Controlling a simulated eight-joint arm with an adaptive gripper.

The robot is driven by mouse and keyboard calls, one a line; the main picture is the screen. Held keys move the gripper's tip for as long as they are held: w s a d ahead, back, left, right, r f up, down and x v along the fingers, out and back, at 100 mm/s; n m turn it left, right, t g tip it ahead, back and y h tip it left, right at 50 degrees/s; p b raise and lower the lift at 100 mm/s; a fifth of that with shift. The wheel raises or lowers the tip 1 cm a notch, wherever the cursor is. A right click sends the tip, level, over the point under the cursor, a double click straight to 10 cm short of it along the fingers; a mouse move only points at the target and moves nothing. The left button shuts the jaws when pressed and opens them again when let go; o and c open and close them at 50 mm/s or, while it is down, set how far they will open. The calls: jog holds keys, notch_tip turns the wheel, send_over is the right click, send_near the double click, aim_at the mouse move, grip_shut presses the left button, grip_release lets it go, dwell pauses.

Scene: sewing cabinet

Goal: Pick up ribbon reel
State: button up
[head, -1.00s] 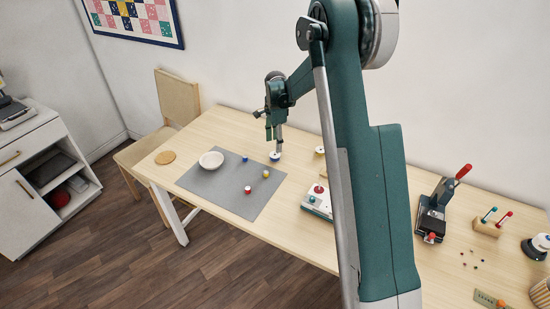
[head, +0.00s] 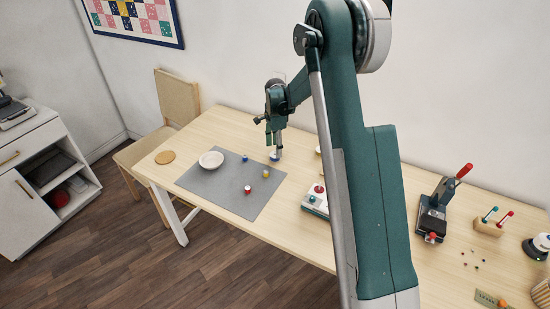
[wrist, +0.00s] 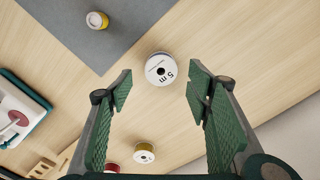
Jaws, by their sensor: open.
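A ribbon reel (wrist: 160,70) with a white round face, a dark centre hole and "5 m" print lies flat on the wooden table. It shows in the head view too, as a small white and blue disc (head: 274,157) just right of the grey mat. My gripper (wrist: 161,88) is open and empty, pointing down with the reel between and slightly beyond its fingertips in the wrist view. In the head view my gripper (head: 276,148) is right above the reel and partly covers it. I cannot tell whether the fingers touch it.
The grey mat (head: 225,190) holds a white bowl (head: 211,160) and several small spools. A yellow reel (wrist: 144,153) and a red reel (wrist: 112,168) lie near my gripper. A white and green device (wrist: 18,110) stands left in the wrist view. Bare table surrounds the reel.

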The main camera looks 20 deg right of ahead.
jog(key=shift+f+b, duration=0.45)
jog(key=shift+f, duration=1.8)
jog(key=c, duration=0.9)
